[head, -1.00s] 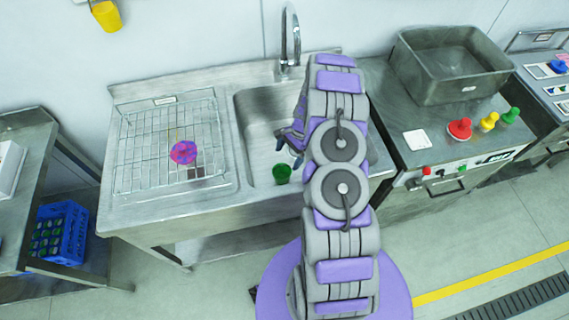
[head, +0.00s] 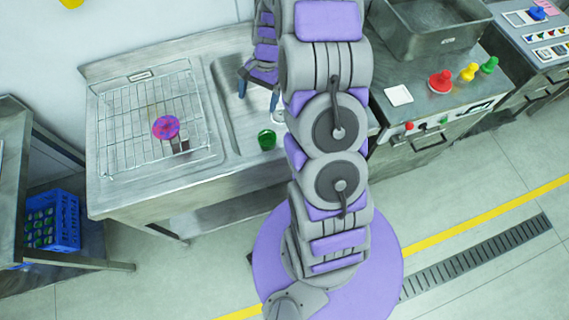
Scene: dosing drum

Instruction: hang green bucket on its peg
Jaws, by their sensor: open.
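The small green bucket (head: 267,140) stands in the sink basin (head: 232,112), near its front edge. My gripper (head: 259,92) points down over the basin, behind and slightly left of the bucket. Its two fingers are spread, with nothing seen between them, and it is apart from the bucket. My arm covers the right part of the sink. No peg can be made out in this view.
A wire rack (head: 125,130) with a pink-purple round item (head: 165,127) lies left of the basin. A yellow bucket (head: 72,3) is cut off at the top edge. A grey tub (head: 428,30) and red knob (head: 440,81) are on the right counter. A blue crate (head: 52,222) sits lower left.

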